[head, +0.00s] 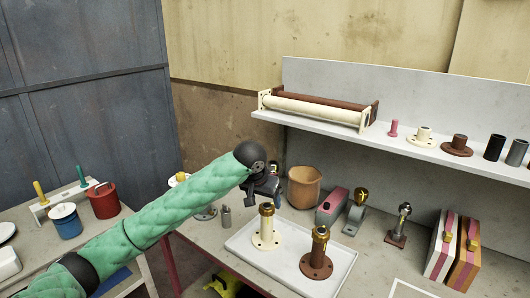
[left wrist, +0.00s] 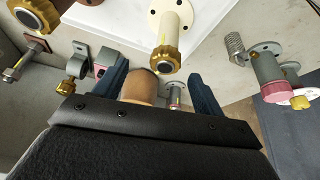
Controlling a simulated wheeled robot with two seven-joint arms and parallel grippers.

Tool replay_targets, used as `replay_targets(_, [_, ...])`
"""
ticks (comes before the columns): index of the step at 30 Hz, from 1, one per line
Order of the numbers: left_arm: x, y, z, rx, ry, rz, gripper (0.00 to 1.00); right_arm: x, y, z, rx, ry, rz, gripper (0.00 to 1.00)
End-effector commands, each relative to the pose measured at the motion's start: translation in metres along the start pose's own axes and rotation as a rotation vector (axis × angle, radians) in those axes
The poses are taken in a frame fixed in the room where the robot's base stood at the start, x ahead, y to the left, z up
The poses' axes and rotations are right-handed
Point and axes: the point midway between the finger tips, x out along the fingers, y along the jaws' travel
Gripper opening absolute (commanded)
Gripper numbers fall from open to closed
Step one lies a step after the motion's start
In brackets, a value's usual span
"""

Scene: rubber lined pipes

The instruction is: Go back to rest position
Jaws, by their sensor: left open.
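My left gripper (head: 264,194) is open and empty at the end of the green padded arm, above the back part of the table, left of a tan pot (head: 304,187). In the left wrist view its dark fingers (left wrist: 157,82) stand apart, with the tan pot (left wrist: 139,88) showing beyond the gap. A cream flanged pipe (head: 266,232) and a brown flanged pipe (head: 317,258), both with brass tops, stand upright on a white tray (head: 236,245). The cream pipe also shows in the left wrist view (left wrist: 171,22). My right gripper is not in view.
Clamp-like fixtures (head: 354,213) and a metal post (head: 398,226) stand right of the tray, with striped blocks (head: 455,250) farther right. A shelf (head: 440,152) with pipes and flanges overhangs the back. A side table at left holds a red pot (head: 103,201) and a blue pot (head: 65,221).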

Motion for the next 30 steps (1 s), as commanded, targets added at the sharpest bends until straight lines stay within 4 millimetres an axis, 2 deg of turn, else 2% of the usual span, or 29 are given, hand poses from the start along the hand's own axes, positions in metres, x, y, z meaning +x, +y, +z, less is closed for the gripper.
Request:
replay_targets(4, [0.024,0.019,0.029,0.019,0.007,0.042,0.7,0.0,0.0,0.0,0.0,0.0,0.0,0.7])
replay_targets(15, [0.065,0.051,0.099,0.033,0.047,0.122,0.7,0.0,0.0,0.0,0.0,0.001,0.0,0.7])
replay_targets(30, [0.099,0.066,0.203,-0.017,0.089,0.164,0.7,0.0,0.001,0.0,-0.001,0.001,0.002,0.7])
